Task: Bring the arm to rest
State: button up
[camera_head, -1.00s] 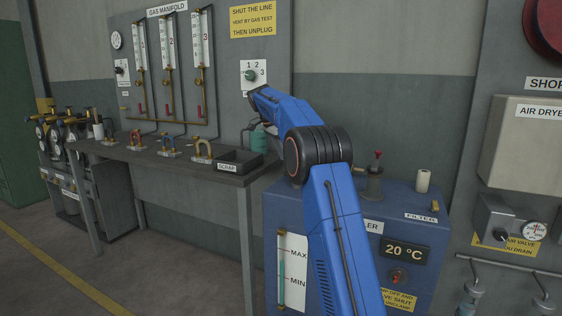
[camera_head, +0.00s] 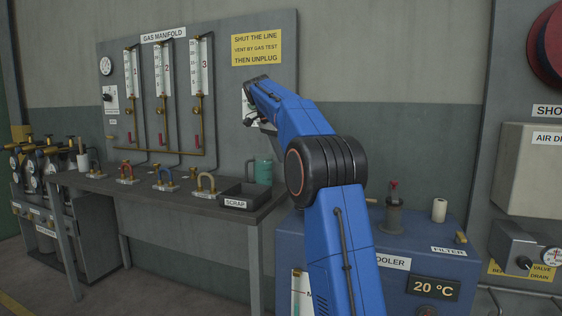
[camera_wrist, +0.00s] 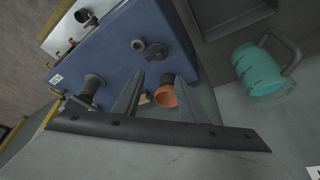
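My blue arm (camera_head: 335,215) rises in front of the cooler and bends left at the black elbow joint toward the gas manifold panel. My gripper (camera_head: 250,118) is at the far end, small and partly hidden by the arm, in front of the panel and above the bench's right end. In the wrist view my gripper (camera_wrist: 160,77) shows two dark fingers standing apart. A small orange cup-like part (camera_wrist: 165,96) shows in the gap, nearer the right finger, with clear space to the left finger. I see no grip on it.
The teal mug (camera_head: 259,172) stands behind the scrap tray (camera_head: 236,203) on the bench (camera_head: 140,192), and shows right of my gripper in the wrist view (camera_wrist: 262,70). The blue cooler (camera_head: 440,243) carries a dark fitting (camera_head: 394,215) and a white roll (camera_head: 439,210).

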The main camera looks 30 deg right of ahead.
dwell(0.4)
jog(key=s+a+f+n+t+y, duration=0.1)
jog(key=s+a+f+n, duration=0.2)
jog(key=s+a+n, duration=0.5)
jog(key=s+a+f+n+t+y, duration=0.1)
jog(key=s+a+f+t, duration=0.15)
jog(key=s+a, duration=0.7)
jog(key=s+a+f+n, duration=0.2)
jog(key=s+f+n, duration=0.1)
jog(key=s+f, duration=0.5)
jog(key=s+a+f+n+t+y, duration=0.1)
jog(key=s+a+f+n, duration=0.1)
jog(key=s+f, duration=0.5)
jog(key=s+a+f+n+y, duration=0.1)
jog(key=s+f+n, duration=0.3)
jog(key=s+f, duration=0.4)
jog(key=s+a, duration=0.1)
jog(key=s, duration=0.4)
jog(key=shift+s+a+f, duration=0.3)
jog(key=shift+f, duration=0.05)
